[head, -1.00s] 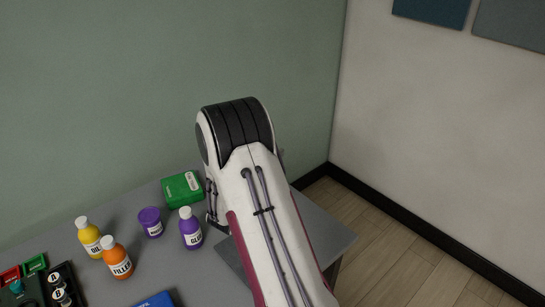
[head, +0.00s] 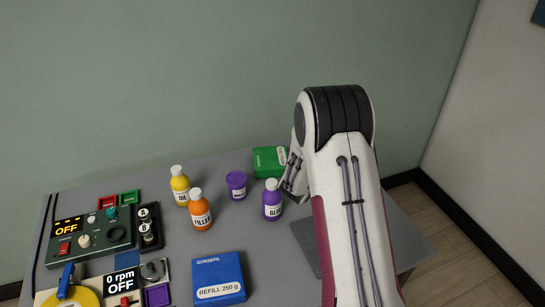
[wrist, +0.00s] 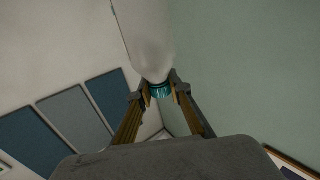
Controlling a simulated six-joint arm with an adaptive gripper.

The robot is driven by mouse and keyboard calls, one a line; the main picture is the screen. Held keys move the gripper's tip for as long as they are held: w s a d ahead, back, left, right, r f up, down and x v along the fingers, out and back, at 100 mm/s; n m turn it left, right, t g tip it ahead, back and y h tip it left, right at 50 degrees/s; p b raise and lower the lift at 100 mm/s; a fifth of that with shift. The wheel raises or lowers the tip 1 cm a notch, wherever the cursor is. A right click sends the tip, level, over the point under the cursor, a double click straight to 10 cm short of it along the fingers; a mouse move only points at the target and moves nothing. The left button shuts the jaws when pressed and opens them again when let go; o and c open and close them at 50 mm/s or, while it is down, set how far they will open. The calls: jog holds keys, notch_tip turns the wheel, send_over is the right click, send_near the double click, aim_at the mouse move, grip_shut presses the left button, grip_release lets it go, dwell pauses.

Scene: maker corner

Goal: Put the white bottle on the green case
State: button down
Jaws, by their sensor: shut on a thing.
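My gripper (wrist: 160,91) shows in the wrist view, its two fingers closed on a teal ribbed part, which looks like the cap of the white bottle (wrist: 146,38). The bottle's smooth white body reaches from there past the top edge of the picture. Walls lie behind it, so it appears held clear of the table. In the head view my arm hides the gripper and bottle. The green case (head: 267,161) lies flat at the back of the table, just left of my arm, which may cover its right edge. Nothing shows on the visible part of its top.
A purple glue bottle (head: 272,204) and purple tub (head: 237,186) stand close to the case. An orange filler bottle (head: 201,213) and yellow bottle (head: 180,189) stand further left. A blue refill box (head: 218,278) lies in front. Control devices (head: 92,238) fill the table's left side.

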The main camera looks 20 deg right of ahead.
jog(key=w+a+r+n+t+y, duration=0.2)
jog(key=w+a+n+t+y, duration=0.1)
jog(key=w+a, duration=0.5)
jog(key=w+a+r+n+t+y, duration=0.2)
jog(key=w+a+n+t+y, duration=0.2)
jog(key=w, duration=0.8)
jog(key=a+y, duration=0.2)
jog(key=a, duration=0.1)
jog(key=shift+a+n, duration=0.3)
jog(key=shift+a, duration=0.05)
jog(key=shift+w+r, duration=0.1)
notch_tip(320, 180, down, 6)
jog(key=shift+f, duration=2.15)
